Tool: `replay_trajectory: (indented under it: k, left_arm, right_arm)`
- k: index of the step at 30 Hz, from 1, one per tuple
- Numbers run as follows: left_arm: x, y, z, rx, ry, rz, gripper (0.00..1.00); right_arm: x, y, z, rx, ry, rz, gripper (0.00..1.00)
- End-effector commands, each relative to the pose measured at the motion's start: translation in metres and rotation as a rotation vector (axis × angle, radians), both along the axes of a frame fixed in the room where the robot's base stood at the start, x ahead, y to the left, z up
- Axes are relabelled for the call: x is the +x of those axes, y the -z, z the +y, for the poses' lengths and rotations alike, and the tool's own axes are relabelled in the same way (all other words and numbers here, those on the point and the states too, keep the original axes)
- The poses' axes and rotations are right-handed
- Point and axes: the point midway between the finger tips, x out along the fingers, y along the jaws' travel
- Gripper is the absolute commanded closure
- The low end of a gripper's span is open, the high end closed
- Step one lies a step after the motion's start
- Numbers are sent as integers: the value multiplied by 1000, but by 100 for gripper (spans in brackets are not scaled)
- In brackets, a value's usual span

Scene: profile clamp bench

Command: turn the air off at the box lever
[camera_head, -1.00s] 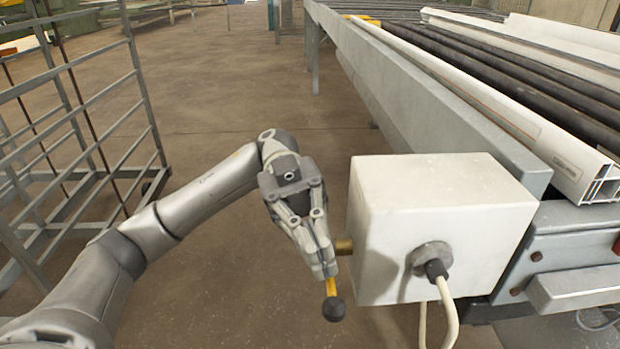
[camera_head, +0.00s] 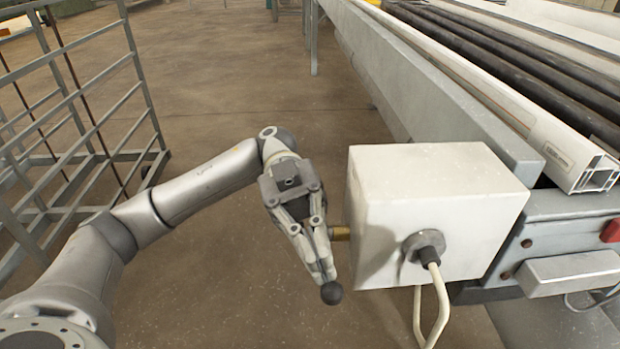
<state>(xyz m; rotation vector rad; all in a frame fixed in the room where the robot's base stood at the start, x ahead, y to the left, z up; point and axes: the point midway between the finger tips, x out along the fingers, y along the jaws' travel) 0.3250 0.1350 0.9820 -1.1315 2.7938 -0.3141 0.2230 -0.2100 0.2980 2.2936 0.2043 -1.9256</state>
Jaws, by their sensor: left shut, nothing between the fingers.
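The white box (camera_head: 420,185) is fixed at the near end of the bench. A brass stub (camera_head: 341,233) comes out of its left face. The lever's dark round knob (camera_head: 331,292) hangs low beside the box's left face. My left gripper (camera_head: 327,276) points down in front of the lever, shut and empty. Its fingertips are right at the knob in the picture; I cannot tell if they touch it. The lever's rod is hidden behind the fingers. My right gripper is not in view.
A black plug with a pale cable (camera_head: 436,300) sits on the box's front face. The bench (camera_head: 400,85) carries dark rollers and a white profile (camera_head: 520,110). A grey rack (camera_head: 85,110) stands at the left. The floor between is clear.

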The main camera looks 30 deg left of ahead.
Motion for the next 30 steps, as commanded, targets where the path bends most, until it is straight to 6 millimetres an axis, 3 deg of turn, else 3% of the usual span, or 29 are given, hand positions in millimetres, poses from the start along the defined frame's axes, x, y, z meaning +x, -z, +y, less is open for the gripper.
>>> replay_trajectory:
  k: [10, 24, 30]
  left_arm:
    - [10, -1, 9, 1, -3, 0, 100]
    - [70, -3, 67, -1, -3, 0, 100]
    - [82, -3, 80, 2, 0, 1, 100]
  right_arm:
    - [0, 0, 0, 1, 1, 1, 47]
    - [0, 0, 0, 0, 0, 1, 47]
    - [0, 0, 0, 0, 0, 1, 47]
